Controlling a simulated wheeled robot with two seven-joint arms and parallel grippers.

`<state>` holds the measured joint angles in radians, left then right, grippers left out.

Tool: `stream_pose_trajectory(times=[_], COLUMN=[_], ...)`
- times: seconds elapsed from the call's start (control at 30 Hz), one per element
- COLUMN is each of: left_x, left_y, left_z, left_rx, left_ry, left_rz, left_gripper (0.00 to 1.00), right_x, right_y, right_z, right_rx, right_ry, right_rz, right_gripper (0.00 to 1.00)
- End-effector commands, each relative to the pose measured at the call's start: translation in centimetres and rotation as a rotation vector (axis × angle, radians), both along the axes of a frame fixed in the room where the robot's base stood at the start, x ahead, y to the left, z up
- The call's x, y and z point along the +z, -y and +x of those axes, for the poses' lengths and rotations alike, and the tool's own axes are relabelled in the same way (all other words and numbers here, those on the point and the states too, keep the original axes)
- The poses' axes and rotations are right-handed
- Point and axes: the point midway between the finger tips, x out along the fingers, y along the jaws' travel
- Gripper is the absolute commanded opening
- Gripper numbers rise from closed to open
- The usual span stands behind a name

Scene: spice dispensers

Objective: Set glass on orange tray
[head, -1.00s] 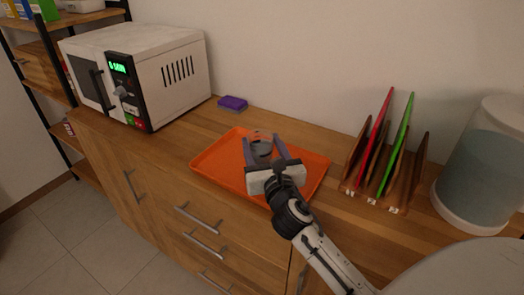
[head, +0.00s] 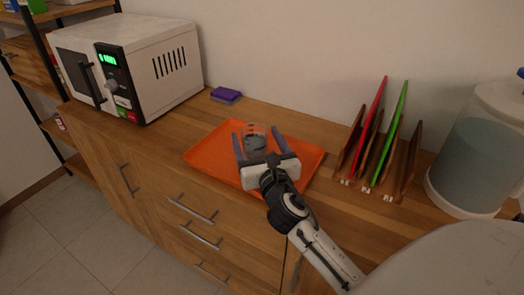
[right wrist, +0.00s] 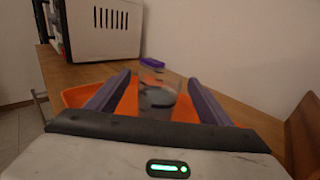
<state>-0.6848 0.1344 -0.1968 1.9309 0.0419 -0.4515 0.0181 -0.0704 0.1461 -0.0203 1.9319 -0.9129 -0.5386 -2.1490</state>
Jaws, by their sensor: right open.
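The orange tray (head: 212,158) lies on the wooden counter. A clear glass (head: 256,137) stands upright on the tray, near its middle. It also shows in the right wrist view (right wrist: 158,92), between and just beyond the finger tips. My right gripper (head: 256,136) is open, with one finger on each side of the glass and a visible gap to both. Its fingers reach over the tray. The lower part of the glass is partly hidden by the gripper in the head view. My left gripper is not in view.
A white microwave (head: 150,70) stands at the left of the counter. A purple sponge (head: 226,95) lies behind the tray. A wooden rack with red and green boards (head: 381,150) and a large water dispenser (head: 478,150) stand to the right.

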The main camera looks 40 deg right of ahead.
Motion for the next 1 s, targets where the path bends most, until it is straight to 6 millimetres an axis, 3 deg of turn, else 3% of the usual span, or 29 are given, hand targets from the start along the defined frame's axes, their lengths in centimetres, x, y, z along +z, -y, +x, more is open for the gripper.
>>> stream_pose_trajectory(times=[0.3, 0.5, 0.7, 1.0], left_x=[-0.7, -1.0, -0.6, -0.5], left_y=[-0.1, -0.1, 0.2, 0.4], left_z=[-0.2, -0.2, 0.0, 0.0], left_rx=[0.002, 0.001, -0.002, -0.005], left_ry=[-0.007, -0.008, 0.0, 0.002], left_rz=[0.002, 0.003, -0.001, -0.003], left_gripper=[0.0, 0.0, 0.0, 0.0], right_x=[-0.4, -0.3, -0.1, -0.1], right_y=[-2.6, -3.9, -4.3, -4.4], right_z=[-6.2, -9.3, -10.5, -10.5], right_rx=[0.001, 0.001, 0.0, 0.0], right_ry=[-0.004, -0.003, -0.001, -0.001], right_rz=[0.003, 0.002, 0.001, 0.001], right_gripper=[0.74, 0.74, 0.74, 0.74])
